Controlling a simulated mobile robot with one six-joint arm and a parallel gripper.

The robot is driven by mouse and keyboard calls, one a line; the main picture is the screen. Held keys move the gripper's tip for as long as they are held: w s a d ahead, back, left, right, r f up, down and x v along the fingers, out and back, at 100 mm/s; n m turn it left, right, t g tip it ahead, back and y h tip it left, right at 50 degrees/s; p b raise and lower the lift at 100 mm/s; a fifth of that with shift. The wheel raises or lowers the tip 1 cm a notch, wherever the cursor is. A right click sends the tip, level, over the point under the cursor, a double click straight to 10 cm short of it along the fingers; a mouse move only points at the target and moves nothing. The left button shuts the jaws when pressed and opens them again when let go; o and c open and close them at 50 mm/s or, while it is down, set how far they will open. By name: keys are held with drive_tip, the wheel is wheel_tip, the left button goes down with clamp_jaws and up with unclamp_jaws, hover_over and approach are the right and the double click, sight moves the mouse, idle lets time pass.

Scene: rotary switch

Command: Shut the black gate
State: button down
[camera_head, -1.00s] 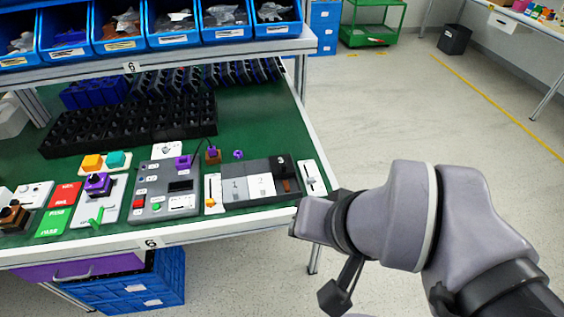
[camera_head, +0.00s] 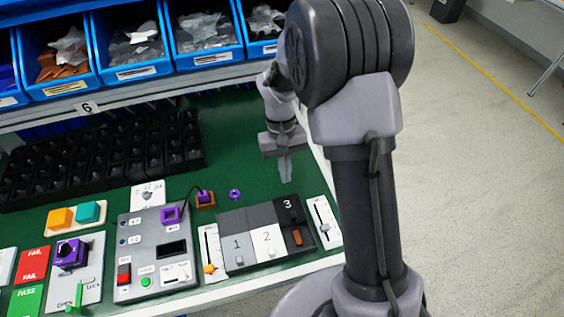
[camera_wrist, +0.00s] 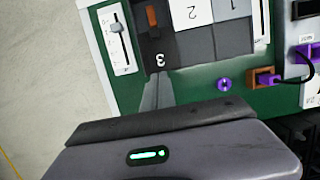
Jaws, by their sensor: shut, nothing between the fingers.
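The black gate (camera_head: 289,208), marked 3, is at the right end of a grey panel (camera_head: 236,222) on the green bench. Its numeral sits further back than the 1 and 2 on the grey gate (camera_head: 239,248) and white gate (camera_head: 268,240). In front of it is a dark slot with an orange-brown piece (camera_head: 297,238). My gripper (camera_head: 286,178) is shut and empty, pointing down behind the black gate and apart from it. In the wrist view, its fingertips (camera_wrist: 155,92) show near the black gate (camera_wrist: 157,58); contact cannot be told.
A white slider plate (camera_head: 324,220) stands right of the panel, another (camera_head: 209,250) left of it. A purple knob (camera_head: 235,194) is behind the panel. A grey control box (camera_head: 150,250) lies further left. Blue bins (camera_head: 205,45) hang above the back.

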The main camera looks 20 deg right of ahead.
sight(290, 210)
drive_tip(key=b+x, duration=0.2)
drive_tip(key=x, duration=0.4)
drive_tip(key=shift+f, duration=0.3)
drive_tip(key=s+b, duration=0.1)
drive_tip(key=s, duration=0.2)
drive_tip(key=shift+s+b, duration=0.1)
drive_tip(key=shift+b, duration=0.3)
drive_tip(key=shift+s, duration=0.3)
drive_tip(key=shift+s, duration=0.15)
